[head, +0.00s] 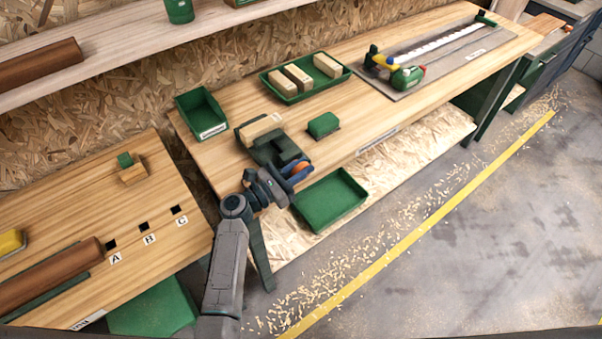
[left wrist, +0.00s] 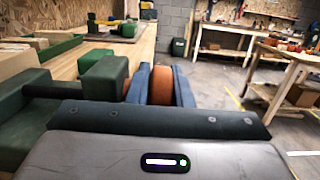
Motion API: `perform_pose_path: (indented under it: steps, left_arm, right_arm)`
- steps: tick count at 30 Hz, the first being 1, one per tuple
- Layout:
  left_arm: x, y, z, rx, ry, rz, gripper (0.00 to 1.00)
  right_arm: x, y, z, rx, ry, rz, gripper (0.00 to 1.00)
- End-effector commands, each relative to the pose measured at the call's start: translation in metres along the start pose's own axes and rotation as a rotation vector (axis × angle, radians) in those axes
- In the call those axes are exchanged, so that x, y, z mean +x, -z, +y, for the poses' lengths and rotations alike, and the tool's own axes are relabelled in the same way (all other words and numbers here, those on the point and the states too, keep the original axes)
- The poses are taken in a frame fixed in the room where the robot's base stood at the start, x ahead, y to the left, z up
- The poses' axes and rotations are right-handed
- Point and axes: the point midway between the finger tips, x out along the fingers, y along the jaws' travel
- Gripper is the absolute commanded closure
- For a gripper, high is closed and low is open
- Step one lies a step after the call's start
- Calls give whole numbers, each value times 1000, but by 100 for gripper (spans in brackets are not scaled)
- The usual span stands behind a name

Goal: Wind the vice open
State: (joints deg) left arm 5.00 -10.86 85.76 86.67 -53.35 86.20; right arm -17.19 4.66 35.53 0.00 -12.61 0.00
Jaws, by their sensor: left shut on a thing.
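The dark green vice (head: 275,153) sits at the front edge of the workbench, and its body also fills the left side of the left wrist view (left wrist: 30,125). A pale wooden block (head: 260,130) sits at the vice's back part; I cannot tell how tightly the jaws hold it. An orange handle (head: 300,168) is at the vice's front. My left gripper (head: 293,175) is shut on this handle, which shows between its two blue-grey fingers in the left wrist view (left wrist: 161,86). The fingers hide part of it. My right gripper is not in view.
A small green block (head: 323,125) stands right of the vice. An empty green bin (head: 203,114) and a green tray (head: 322,91) with wooden blocks are behind. Another green tray (head: 330,199) lies below the bench edge. The floor in front is open, with wood shavings.

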Motion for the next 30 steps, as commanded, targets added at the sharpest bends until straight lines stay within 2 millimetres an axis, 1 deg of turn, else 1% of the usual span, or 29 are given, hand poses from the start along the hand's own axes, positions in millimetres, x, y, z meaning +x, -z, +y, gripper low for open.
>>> perform_pose_path:
  steps: [1,10,11,12,20,23,26,30]
  left_arm:
    - [0,2,0,1,0,-7,100]
    - [0,-1,0,1,0,-11,100]
    - [0,-1,0,1,0,-11,79]
    - [0,-1,0,1,0,-11,72]
    - [-1,0,0,1,0,-11,72]
    - [-5,1,0,1,0,-10,72]
    - [-18,3,0,2,0,-9,72]
    - [-46,5,0,3,0,-7,72]
  right_arm:
    - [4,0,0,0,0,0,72]
    - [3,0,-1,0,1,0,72]
    - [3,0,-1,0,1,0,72]
    - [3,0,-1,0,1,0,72]
    - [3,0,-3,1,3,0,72]
    - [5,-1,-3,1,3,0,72]
    - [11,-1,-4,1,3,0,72]
    - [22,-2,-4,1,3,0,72]
